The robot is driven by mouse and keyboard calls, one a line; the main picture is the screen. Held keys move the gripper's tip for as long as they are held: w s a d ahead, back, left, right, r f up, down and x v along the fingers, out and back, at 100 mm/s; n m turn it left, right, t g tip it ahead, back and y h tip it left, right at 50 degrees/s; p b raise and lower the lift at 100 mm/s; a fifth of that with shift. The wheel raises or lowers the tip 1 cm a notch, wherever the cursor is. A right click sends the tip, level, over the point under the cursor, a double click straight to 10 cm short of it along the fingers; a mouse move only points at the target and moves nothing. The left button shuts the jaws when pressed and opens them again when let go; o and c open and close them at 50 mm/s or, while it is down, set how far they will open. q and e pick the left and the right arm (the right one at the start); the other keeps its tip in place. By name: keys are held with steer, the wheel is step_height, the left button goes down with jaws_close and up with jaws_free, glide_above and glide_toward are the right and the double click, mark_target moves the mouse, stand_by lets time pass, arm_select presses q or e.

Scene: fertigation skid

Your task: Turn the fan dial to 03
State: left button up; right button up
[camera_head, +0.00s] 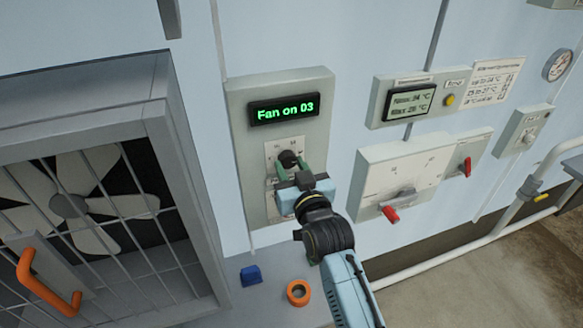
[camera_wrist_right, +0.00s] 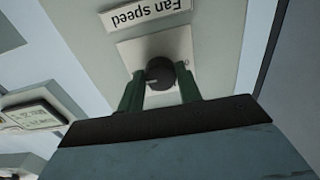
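The fan dial (camera_head: 288,158) is a dark round knob on a pale scale plate, on a grey panel (camera_head: 240,120). The display (camera_head: 284,109) above it reads "Fan on 03" in green. My right gripper (camera_head: 287,168) is at the dial. In the right wrist view the dial (camera_wrist_right: 160,73) sits between the two green fingers (camera_wrist_right: 160,88), which appear to press on its sides. A "Fan speed" label (camera_wrist_right: 146,12) shows upside down beyond it. My gripper hides the lower part of the panel in the head view. My left gripper is in neither view.
A caged fan (camera_head: 70,205) with an orange handle (camera_head: 40,285) stands at left. Right of the panel are a temperature display (camera_head: 410,99) and a box with red-tipped levers (camera_head: 390,213). A blue block (camera_head: 251,275) and an orange ring (camera_head: 298,292) are below.

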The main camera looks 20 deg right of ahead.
steer(key=o, duration=0.4)
steer(key=shift+o, duration=0.2)
steer(key=s+b, duration=0.2)
steer(key=s, duration=1.1)
steer(key=shift+s+d, duration=0.2)
